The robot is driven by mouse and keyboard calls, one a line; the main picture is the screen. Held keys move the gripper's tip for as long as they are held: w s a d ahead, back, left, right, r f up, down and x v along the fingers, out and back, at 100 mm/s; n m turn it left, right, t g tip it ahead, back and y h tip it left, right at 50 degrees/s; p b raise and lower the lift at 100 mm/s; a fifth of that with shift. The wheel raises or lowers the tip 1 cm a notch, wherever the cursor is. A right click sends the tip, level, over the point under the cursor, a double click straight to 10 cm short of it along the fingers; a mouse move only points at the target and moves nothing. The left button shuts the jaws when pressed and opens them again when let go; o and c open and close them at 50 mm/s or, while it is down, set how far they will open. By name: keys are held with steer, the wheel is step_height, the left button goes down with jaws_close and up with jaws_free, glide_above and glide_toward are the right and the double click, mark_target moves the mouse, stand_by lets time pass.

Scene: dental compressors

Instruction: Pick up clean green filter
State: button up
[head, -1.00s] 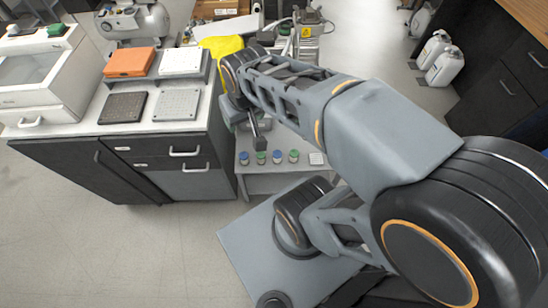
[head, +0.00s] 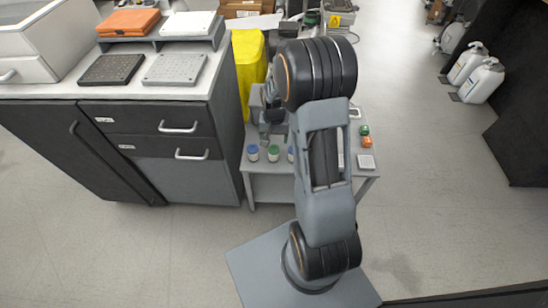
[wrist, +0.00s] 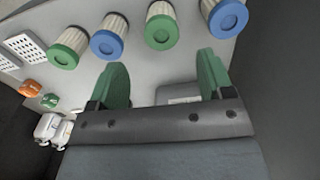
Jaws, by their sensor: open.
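A row of pleated filters with coloured end caps stands on a small grey table (head: 263,191). In the wrist view they are, from left, a green filter (wrist: 63,56), a blue filter (wrist: 106,43), a second green filter (wrist: 162,30) and a second blue filter (wrist: 228,18). In the head view, the second green filter (head: 273,152) and second blue filter (head: 252,152) show; my arm hides part of the row. My gripper (wrist: 163,80) is open and empty, its green fingers apart from the filters and roughly in line with the second green one. The visible pleats look pale.
A perforated white block (head: 366,162) and small orange (head: 367,142) and green (head: 364,130) pieces lie at the table's right. A dark cabinet (head: 60,140) stands close on the left, with a yellow object (head: 248,65) behind.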

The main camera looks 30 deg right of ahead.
mark_target(274, 154)
step_height(274, 154, down, 11)
steer(key=b, duration=0.3)
steer(key=shift+a+r+b, duration=0.1)
steer(key=shift+r+b, duration=0.05)
steer(key=shift+b, duration=0.2)
steer(key=shift+c, duration=0.3)
steer(key=c, duration=0.9)
steer(key=shift+r, duration=0.2)
steer(key=shift+c, duration=0.2)
